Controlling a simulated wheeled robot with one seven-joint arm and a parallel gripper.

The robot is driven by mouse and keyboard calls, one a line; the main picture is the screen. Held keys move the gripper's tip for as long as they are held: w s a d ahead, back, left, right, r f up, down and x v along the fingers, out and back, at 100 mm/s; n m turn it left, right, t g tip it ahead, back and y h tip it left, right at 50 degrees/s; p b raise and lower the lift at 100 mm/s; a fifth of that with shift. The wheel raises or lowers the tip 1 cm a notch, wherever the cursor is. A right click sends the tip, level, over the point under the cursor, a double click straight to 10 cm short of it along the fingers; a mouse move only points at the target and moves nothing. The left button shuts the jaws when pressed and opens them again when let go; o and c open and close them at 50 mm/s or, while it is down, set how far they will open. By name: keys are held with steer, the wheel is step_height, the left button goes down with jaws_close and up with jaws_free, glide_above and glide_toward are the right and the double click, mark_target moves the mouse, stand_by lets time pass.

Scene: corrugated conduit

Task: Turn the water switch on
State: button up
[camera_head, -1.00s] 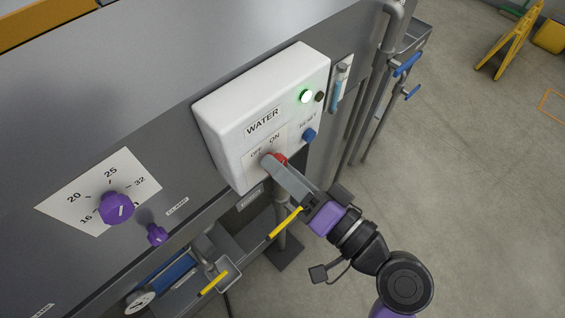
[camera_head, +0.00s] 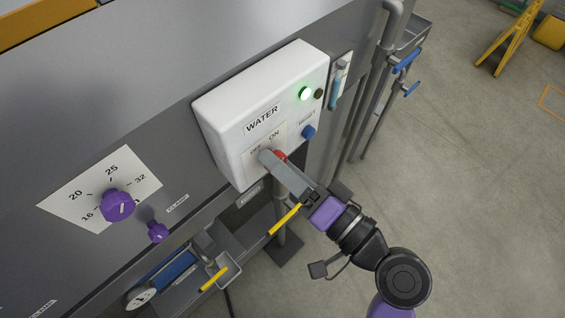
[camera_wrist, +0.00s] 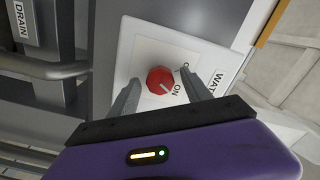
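The water switch is a red round knob (camera_wrist: 160,80) on the front of a white box (camera_head: 235,148) labelled WATER. OFF and ON are printed beside the knob. In the wrist view a white mark on the knob points towards the ON print. My gripper (camera_wrist: 160,78) is open, with one finger on each side of the knob and a small gap visible on both sides. In the head view my gripper (camera_head: 270,157) covers most of the knob, and only a red edge shows.
A green lamp (camera_head: 305,93) is lit on the box, above a blue reset knob (camera_head: 308,132). Purple knobs (camera_head: 117,206) sit on the panel at left. A yellow-handled lever (camera_head: 284,220) and a grey pipe (camera_wrist: 40,68) are near my gripper.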

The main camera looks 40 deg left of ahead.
steer(key=d+b, duration=0.2)
steer(key=d, duration=0.5)
steer(key=shift+s+d, duration=0.3)
steer(key=shift+d, duration=0.1)
